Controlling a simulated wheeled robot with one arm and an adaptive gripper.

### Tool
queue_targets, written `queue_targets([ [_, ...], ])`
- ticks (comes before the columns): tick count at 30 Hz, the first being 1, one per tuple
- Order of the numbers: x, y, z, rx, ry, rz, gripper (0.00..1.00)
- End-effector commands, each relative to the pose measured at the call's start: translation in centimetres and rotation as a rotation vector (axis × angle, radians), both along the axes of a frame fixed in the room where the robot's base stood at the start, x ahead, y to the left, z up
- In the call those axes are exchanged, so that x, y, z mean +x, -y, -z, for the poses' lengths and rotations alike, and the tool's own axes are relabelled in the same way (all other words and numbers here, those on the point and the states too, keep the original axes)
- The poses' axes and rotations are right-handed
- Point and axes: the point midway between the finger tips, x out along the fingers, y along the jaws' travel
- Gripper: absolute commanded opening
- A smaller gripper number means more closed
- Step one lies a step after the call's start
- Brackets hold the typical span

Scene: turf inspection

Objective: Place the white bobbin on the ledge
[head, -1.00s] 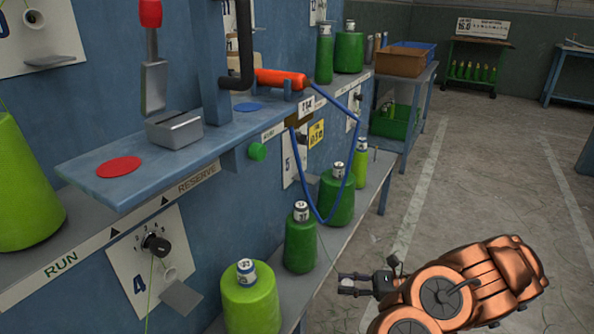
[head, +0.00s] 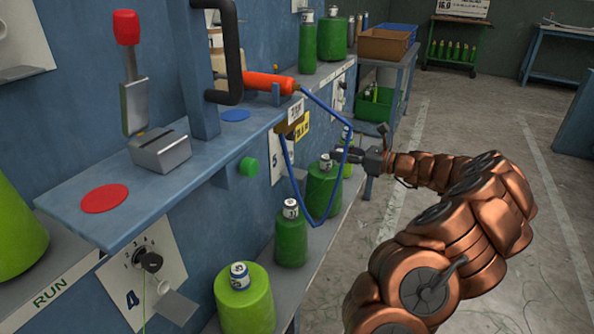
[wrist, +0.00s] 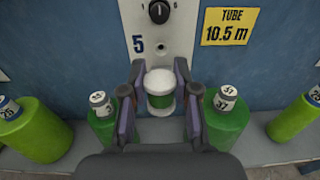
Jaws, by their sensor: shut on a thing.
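My gripper (wrist: 159,70) is shut on the white bobbin (wrist: 160,80), a small spool with white ends and a green middle, held between the two fingers. In the wrist view it is in front of the blue wall, below the panel marked 5 (wrist: 146,42). In the head view my gripper (head: 342,155) is at the rack beside the green bottle-shaped cones; the bobbin is hard to make out there. A small grey tilted ledge (head: 178,307) sits below the dial of panel 4. Any like ledge under panel 5 is hidden behind the bobbin and fingers.
Green cones (wrist: 230,122) stand on the lower grey shelf (wrist: 38,158) on both sides of my gripper. A blue hose (head: 283,178) hangs in a loop close to my gripper. The blue upper shelf (head: 150,195) carries a red disc and a lever. The floor at right is open.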

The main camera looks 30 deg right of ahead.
Motion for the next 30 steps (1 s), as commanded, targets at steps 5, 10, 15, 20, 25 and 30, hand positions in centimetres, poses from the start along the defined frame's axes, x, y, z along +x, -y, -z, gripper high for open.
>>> queue_targets([
  [5, 2.1, -1.3, 1.4, 0.002, -0.002, -0.002, 0.06],
  [10, 5.0, -2.9, 3.2, -0.001, -0.003, -0.002, 0.06],
  [15, 7.4, -4.3, 4.6, 0.000, -0.003, -0.003, 0.06],
  [20, 8.5, -4.8, 5.1, 0.000, -0.002, 0.000, 0.06],
  [25, 9.2, -5.2, 5.5, -0.001, -0.003, 0.000, 0.06],
  [30, 11.0, -6.3, 6.8, -0.001, -0.003, -0.001, 0.06],
])
